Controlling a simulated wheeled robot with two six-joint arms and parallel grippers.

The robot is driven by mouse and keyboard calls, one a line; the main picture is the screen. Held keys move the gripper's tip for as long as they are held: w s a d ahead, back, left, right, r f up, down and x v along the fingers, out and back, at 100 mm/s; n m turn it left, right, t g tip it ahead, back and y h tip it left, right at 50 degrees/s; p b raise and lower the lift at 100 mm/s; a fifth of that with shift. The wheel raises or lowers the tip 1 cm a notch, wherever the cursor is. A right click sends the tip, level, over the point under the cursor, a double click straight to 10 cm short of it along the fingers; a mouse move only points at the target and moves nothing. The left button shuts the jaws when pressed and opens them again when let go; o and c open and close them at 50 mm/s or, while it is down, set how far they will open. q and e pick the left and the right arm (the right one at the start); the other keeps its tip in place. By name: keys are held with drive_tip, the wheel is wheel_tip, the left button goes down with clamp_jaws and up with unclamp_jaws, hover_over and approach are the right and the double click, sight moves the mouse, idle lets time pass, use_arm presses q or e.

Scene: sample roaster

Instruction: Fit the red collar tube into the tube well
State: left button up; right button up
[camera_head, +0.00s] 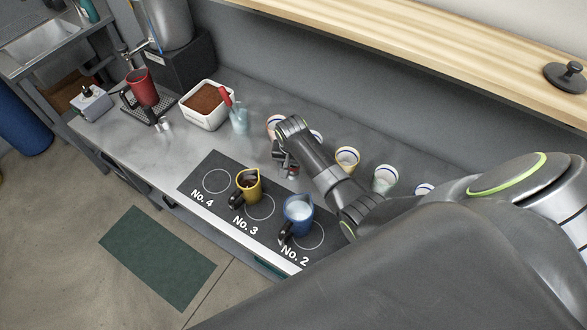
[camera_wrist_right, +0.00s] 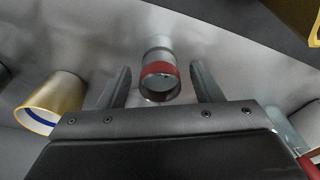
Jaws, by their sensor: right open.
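The red collar tube (camera_wrist_right: 158,52) is a grey metal cylinder with a red band near its open end. In the right wrist view it lies between the two spread fingers of my right gripper (camera_wrist_right: 161,85), with a visible gap on each side. In the head view my right gripper (camera_head: 284,162) is low over the counter behind the yellow pitcher, and part of the tube (camera_head: 292,171) shows beside it. I cannot make out the tube well with certainty in either view. My left gripper is not in view.
A yellow pitcher (camera_head: 249,184) and a blue pitcher (camera_head: 298,212) stand on the dark numbered mat (camera_head: 213,202). Several cups, including one yellow-rimmed (camera_head: 346,158), line the back. A white bin of brown grounds (camera_head: 205,115) and a red cup (camera_head: 142,88) stand left.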

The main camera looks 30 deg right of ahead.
drive_tip(key=shift+w+f, duration=0.1)
drive_tip(key=shift+f, duration=0.65)
drive_tip(key=c, duration=1.2)
drive_tip(key=shift+o, duration=0.2)
drive_tip(key=shift+r, duration=0.1)
